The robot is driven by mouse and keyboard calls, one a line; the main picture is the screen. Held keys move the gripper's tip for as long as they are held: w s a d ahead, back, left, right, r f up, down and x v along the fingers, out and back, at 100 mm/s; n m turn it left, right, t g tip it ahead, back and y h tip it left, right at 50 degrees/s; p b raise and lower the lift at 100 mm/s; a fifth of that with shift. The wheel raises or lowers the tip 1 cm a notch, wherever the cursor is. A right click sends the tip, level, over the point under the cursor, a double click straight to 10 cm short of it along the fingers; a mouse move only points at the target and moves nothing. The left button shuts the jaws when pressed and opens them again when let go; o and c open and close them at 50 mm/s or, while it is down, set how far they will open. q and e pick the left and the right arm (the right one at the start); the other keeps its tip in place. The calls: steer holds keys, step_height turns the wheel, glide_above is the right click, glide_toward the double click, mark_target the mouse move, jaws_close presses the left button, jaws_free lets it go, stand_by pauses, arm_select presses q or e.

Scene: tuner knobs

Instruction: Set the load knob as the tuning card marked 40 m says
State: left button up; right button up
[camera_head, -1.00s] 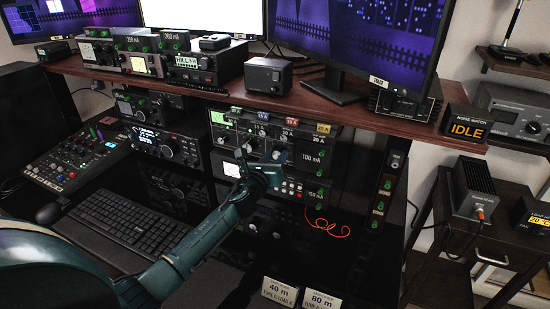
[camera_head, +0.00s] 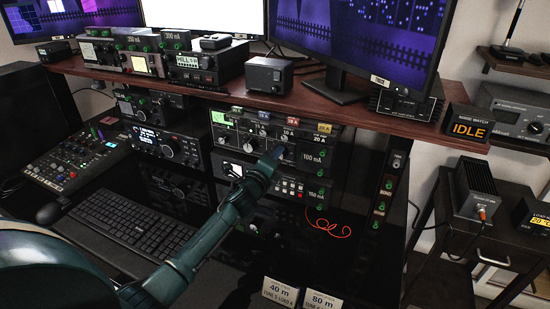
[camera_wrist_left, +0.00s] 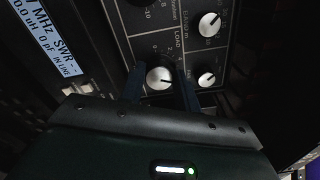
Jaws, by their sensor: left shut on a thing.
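My left gripper (camera_head: 274,156) is up at the tuner front (camera_head: 232,131) below the wooden shelf. The left wrist view shows its two fingers (camera_wrist_left: 160,80) on either side of a round silver knob (camera_wrist_left: 159,77), shut on it. The word LOAD is printed beside this knob, and its dark pointer line shows on the face. In the head view my gripper hides this knob. The 40 m tuning card (camera_head: 280,293) stands at the bottom front; its small line seems to read TUNE 5 LOAD 4. My right gripper is not in view.
The 80 m card (camera_head: 321,299) stands right of the 40 m card. Two more silver knobs, an upper one (camera_wrist_left: 209,24) and a lower one (camera_wrist_left: 206,79), sit close to my fingers. A lit display (camera_wrist_left: 48,38) is at the left. A red coiled cable (camera_head: 328,228) hangs below the units.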

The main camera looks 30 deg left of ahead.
arm_select(q)
steer(key=shift+f+n+p, duration=0.1)
steer(key=shift+n+p, duration=0.25)
steer(key=shift+n, duration=3.55)
steer(key=o, duration=1)
steer(key=shift+s, duration=0.1)
steer(key=s, duration=1.3)
steer(key=shift+d, duration=0.35)
